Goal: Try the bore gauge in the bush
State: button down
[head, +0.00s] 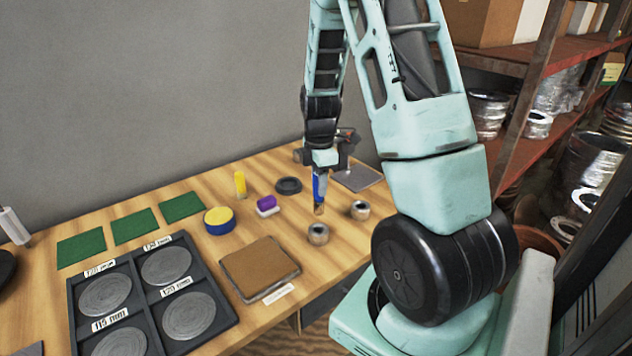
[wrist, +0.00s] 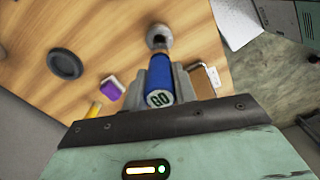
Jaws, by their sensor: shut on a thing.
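My gripper (head: 320,178) is shut on the blue bore gauge (head: 317,188), which hangs roughly upright above the table, tip down. In the wrist view the gauge (wrist: 159,78) sits between the fingers, and its near end reads "GO". Two short metal bushes stand on the table: one nearer the front edge (head: 318,235), one to its right (head: 360,210). In the wrist view one metal ring (wrist: 158,35) shows beyond the gauge's far end; I cannot tell which bush it is. In the head view the gauge tip appears apart from both bushes.
The wooden table (head: 215,265) also holds a purple-and-white block (head: 267,205), a dark ring (head: 288,186), a yellow piece (head: 240,184), a blue-and-yellow round (head: 219,220), a brown-topped pad (head: 258,268) and a black tray of discs (head: 205,345). Shelving stands at right.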

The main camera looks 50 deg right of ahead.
aim_at(319, 200)
dwell(0.3)
jog(key=shift+f+b, duration=2.1)
jog(key=shift+f, duration=0.7)
jog(key=shift+f+b, duration=0.3)
jog(key=shift+f, duration=0.05)
jog(key=shift+r+p, duration=0.2)
jog(key=shift+p, duration=0.2)
dwell(1.3)
jog(key=shift+w+f, duration=0.1)
dwell(1.1)
jog(key=shift+d+p, duration=0.1)
jog(key=shift+p, duration=0.35)
dwell(1.2)
